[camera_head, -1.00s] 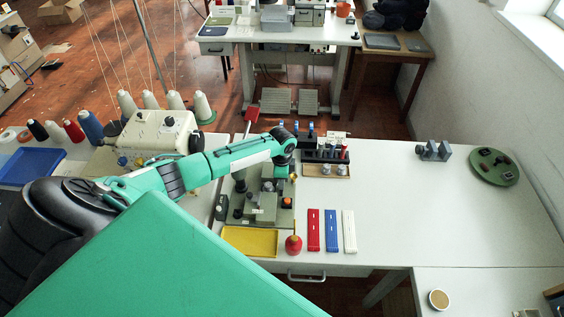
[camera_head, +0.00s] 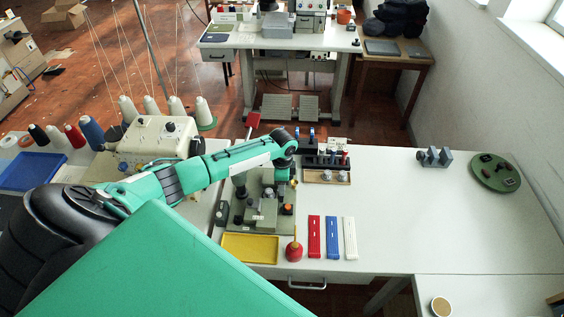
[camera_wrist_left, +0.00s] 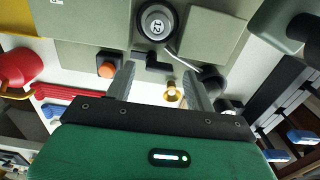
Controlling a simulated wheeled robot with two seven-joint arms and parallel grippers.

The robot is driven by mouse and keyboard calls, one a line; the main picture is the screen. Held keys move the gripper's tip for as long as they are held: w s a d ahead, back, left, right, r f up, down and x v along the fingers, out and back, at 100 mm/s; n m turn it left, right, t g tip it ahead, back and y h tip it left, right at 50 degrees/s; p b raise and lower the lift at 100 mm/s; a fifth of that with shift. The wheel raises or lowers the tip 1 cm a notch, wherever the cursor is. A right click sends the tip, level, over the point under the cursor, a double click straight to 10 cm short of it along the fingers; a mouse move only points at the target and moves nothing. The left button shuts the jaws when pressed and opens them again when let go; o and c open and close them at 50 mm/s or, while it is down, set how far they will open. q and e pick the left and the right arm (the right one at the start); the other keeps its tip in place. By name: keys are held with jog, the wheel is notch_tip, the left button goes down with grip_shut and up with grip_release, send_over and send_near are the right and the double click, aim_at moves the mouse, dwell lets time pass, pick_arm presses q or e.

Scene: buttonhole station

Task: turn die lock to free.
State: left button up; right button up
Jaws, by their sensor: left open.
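The grey-green buttonhole machine (camera_head: 262,215) stands on the white table, partly under my left arm. In the left wrist view its body (camera_wrist_left: 215,35) carries a round dial marked 12 (camera_wrist_left: 156,22), an orange button (camera_wrist_left: 107,68), a small black angled lever (camera_wrist_left: 152,62) and a brass knob (camera_wrist_left: 173,90). I cannot tell for certain which part is the die lock. My left gripper (camera_wrist_left: 158,75) is open and empty, pointing at the machine. The black lever shows between its fingertips; contact cannot be told. In the head view the left jaws are mostly hidden by the wrist. My right gripper is out of view.
A yellow tray (camera_head: 249,249) and a red oiler (camera_head: 293,251) stand in front of the machine. Red (camera_head: 314,237), blue (camera_head: 331,238) and white (camera_head: 350,238) strips lie to the right. A black rack (camera_head: 325,161) stands behind. The table's right part is mostly clear.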

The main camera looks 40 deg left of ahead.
pick_arm(q)
notch_tip(320, 180, up, 12)
jog(key=b, duration=0.3)
jog(key=shift+r, duration=0.25)
